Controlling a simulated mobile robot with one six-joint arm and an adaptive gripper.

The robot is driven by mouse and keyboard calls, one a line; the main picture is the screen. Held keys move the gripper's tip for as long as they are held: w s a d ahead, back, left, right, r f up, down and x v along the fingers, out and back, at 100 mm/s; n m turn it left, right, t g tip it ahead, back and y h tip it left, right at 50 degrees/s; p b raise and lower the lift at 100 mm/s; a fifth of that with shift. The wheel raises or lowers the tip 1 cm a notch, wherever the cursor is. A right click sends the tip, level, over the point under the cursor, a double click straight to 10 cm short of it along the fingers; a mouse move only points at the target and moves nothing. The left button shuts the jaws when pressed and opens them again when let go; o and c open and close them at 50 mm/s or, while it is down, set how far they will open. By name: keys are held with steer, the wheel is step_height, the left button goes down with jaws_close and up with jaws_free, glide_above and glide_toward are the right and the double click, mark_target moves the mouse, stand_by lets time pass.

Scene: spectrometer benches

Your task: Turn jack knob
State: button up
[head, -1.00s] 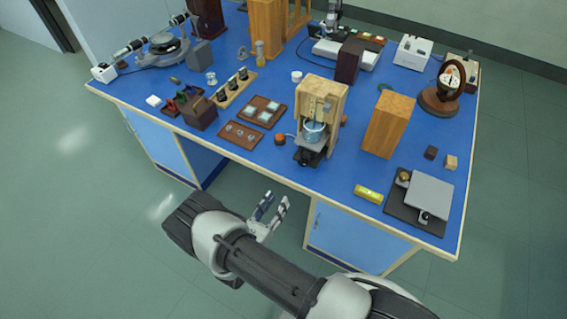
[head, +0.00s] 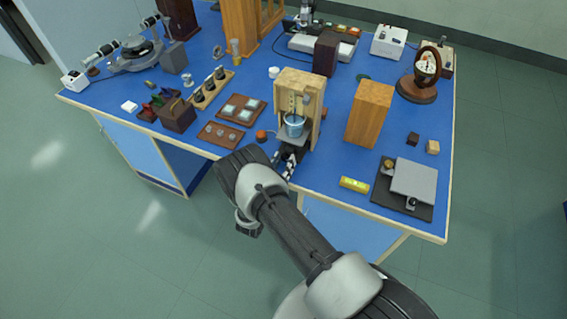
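A wooden frame (head: 316,86) stands near the front edge of the blue bench, with a glass beaker (head: 294,126) of bluish contents inside it. The beaker rests on a small dark jack (head: 291,150), whose front is partly covered by my gripper. I cannot make out the jack's knob separately from the gripper. My gripper (head: 284,166) is at the bench's front edge, right in front of the jack. Its fingers are small and partly hidden by my arm, so their opening and any contact with the knob are unclear.
An orange-red round object (head: 261,136) and a brown tray (head: 221,135) lie left of the frame. A wooden block (head: 369,114), a yellow level (head: 354,184) and a grey plate (head: 414,181) on a dark base stand to the right. Bare blue bench separates them.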

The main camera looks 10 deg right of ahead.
steer(key=shift+w+d, duration=0.1)
steer(key=shift+w, duration=0.05)
steer(key=shift+c, duration=0.3)
steer(key=c, duration=0.7)
steer(key=shift+f+m+b, duration=0.1)
steer(key=shift+m+b, duration=0.45)
steer(key=shift+m, duration=0.35)
steer(key=shift+c, duration=0.2)
steer(key=m+b, duration=0.1)
steer(key=m, duration=0.2)
steer(key=o, duration=0.8)
